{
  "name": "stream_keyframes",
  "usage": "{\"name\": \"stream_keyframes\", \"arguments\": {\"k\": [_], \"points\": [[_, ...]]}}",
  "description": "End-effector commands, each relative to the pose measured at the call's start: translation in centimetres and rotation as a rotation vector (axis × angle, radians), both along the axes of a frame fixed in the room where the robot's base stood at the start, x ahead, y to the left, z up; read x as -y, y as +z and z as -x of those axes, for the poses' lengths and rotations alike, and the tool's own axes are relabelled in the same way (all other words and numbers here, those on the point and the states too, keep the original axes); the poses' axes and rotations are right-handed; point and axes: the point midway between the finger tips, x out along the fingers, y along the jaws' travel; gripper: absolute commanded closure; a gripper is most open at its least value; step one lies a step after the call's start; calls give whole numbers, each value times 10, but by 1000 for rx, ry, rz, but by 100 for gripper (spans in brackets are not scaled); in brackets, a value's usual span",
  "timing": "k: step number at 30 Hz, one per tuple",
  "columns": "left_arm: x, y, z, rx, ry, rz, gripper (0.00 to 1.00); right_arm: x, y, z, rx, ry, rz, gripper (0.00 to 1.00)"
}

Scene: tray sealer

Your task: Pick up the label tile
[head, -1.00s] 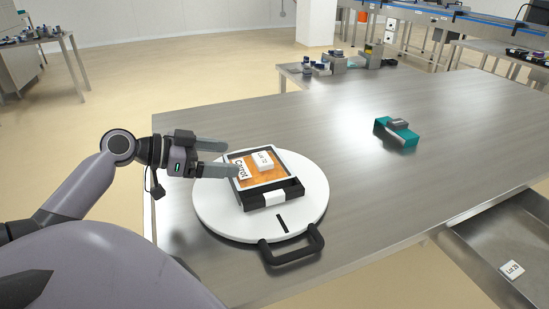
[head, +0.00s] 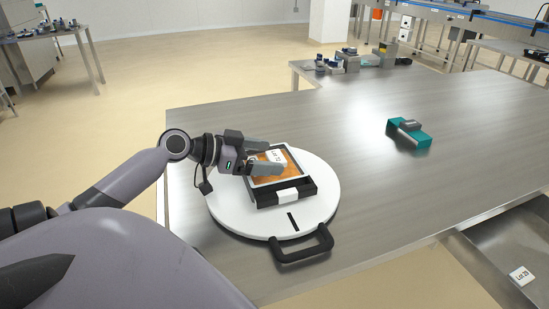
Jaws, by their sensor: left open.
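A white label tile (head: 277,156) with "Lot" lettering lies on the orange top of a dark-framed tray (head: 270,199) on the round white turntable. My left gripper (head: 283,160) comes in from the left over the tray, open, with one finger on the far side of the tile and one on the near side. I cannot tell whether the fingers touch it. The fingers hide part of the tray top and its "Carrot" label. A second white tile (head: 522,276), also marked "Lot", lies in the metal bin at lower right. My right gripper is out of view.
The white turntable (head: 228,214) has a black handle (head: 302,253) at its near edge. A teal block with a grey top (head: 409,134) stands to the right on the steel table (head: 370,200). The table between them is clear. The bin (head: 490,262) sits beyond the table's near right edge.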

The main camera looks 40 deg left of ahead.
Motion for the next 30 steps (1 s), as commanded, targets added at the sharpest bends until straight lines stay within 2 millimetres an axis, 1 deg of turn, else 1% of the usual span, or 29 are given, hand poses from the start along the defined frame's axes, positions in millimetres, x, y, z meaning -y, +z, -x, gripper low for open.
{"name": "stream_keyframes", "arguments": {"k": [4, 5, 6, 8, 9, 10, 19, 23, 26, 30], "points": [[0, -2, 0, -5, -1, -2, 11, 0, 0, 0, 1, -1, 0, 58], [0, -2, 1, -5, -2, -2, 14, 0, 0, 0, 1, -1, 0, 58], [0, -3, 1, -6, -2, -2, 27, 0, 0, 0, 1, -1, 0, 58], [0, -3, 1, -6, -2, -2, 47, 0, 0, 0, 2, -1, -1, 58], [0, -3, 1, -5, -1, -2, 60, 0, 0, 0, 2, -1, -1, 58], [0, -3, 1, -6, -1, -3, 69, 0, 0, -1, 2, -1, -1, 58], [0, -3, 1, -7, -1, -3, 70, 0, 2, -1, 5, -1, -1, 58], [-1, 1, 1, -7, -1, -4, 70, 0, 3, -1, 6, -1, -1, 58], [-1, 11, 1, -4, -2, -5, 70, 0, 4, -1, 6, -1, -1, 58], [0, 33, 0, -1, -2, -7, 70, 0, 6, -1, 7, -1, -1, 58]]}}
